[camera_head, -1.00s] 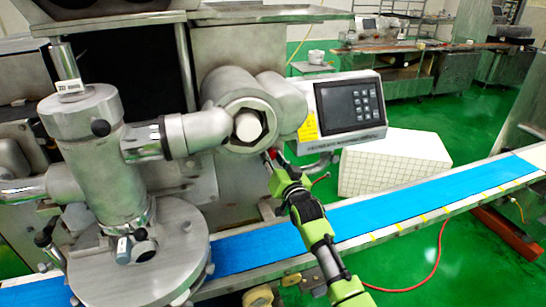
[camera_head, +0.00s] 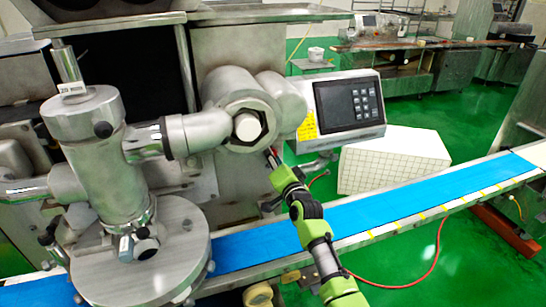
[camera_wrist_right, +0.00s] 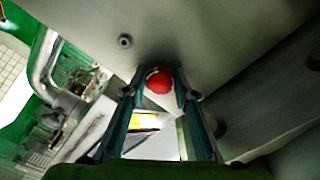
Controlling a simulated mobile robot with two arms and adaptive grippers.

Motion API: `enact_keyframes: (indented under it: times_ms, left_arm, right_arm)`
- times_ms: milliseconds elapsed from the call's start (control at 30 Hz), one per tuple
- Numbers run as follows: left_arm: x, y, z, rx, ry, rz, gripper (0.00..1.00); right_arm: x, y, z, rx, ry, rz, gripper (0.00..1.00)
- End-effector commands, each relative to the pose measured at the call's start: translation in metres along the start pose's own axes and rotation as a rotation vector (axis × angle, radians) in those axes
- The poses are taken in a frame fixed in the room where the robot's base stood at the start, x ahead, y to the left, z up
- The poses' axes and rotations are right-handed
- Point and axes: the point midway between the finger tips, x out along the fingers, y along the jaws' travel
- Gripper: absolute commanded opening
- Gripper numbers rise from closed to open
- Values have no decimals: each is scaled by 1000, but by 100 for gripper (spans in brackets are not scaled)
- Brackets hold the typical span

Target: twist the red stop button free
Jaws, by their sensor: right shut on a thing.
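The red stop button (camera_wrist_right: 158,80) shows in the right wrist view, on the grey machine face, between the two fingers of my right gripper (camera_wrist_right: 160,88). The fingers lie along its left and right sides and are shut on it. In the head view my right gripper (camera_head: 272,156) reaches up to the machine below the large hexagonal fitting. There the button is mostly hidden by the gripper. My left gripper does not show in either view.
A control panel with a keypad (camera_head: 348,106) is right of the fitting. A blue conveyor belt (camera_head: 395,205) runs below my right arm. A white tiled box (camera_head: 395,160) stands behind the belt. A steel cylinder assembly (camera_head: 105,160) fills the left.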

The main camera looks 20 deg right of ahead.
Motion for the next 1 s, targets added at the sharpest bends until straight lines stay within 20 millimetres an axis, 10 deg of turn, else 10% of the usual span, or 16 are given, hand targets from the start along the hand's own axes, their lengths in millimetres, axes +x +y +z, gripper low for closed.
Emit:
enact_keyframes:
  times_ms: [333,400,1000]
  left_arm:
    - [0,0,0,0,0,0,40]
    - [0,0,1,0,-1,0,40]
    - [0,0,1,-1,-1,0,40]
  right_arm:
    - [2,-7,-6,3,12,-11,5]
    - [2,-6,-6,2,11,-11,44]
    - [-21,-2,0,3,3,-4,44]
